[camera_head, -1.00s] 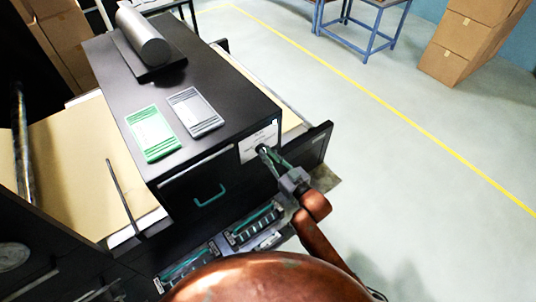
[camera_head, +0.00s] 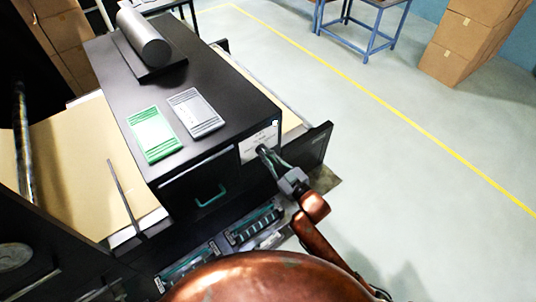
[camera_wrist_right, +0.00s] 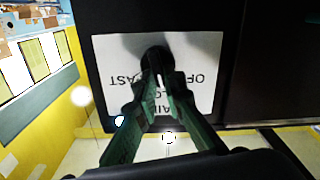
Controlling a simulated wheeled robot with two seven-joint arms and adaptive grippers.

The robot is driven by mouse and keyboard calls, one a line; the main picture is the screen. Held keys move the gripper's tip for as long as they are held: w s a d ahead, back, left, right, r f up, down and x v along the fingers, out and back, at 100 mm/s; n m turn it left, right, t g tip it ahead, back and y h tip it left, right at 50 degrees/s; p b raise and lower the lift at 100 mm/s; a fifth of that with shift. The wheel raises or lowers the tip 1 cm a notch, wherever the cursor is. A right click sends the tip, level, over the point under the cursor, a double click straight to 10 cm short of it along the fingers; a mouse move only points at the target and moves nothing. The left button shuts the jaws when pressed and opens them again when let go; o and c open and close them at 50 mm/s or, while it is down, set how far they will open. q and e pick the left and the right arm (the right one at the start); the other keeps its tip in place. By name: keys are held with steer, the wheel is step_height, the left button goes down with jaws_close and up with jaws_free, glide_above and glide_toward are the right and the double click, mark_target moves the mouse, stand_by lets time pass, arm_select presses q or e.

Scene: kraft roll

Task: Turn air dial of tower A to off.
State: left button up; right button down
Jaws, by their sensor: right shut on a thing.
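The air dial (camera_wrist_right: 157,62) is a dark round knob on a white label plate (camera_wrist_right: 205,52) on the front of the black tower. The plate reads upside down in the right wrist view, with OFF on the right, FAST on the left and partly hidden words below. My right gripper (camera_wrist_right: 158,84) is shut on the dial, a green finger on either side. A small pale mark shows between the fingertips; I cannot tell the setting from it. In the head view the right gripper (camera_head: 268,156) reaches the plate (camera_head: 258,141) from the lower right. My left gripper is not in view.
A green card (camera_head: 153,134) and a grey card (camera_head: 196,112) lie on the black tower top, with a grey roll (camera_head: 144,38) behind. A green handle (camera_head: 210,196) is on the front. A dark panel (camera_head: 313,150) juts out beside my right gripper. The floor to the right is clear.

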steer(key=shift+s+a+f+n+p, duration=0.1)
steer(key=shift+n+p, duration=0.05)
steer(key=shift+n, duration=1.4)
steer(key=shift+s+a+f+n+p, duration=0.1)
steer(key=shift+n, duration=1.4)
steer(key=shift+a+f+n+p, duration=0.1)
steer(key=shift+n+p, duration=0.05)
steer(key=shift+n, duration=1.4)
steer(key=c, duration=2)
jaws_free()
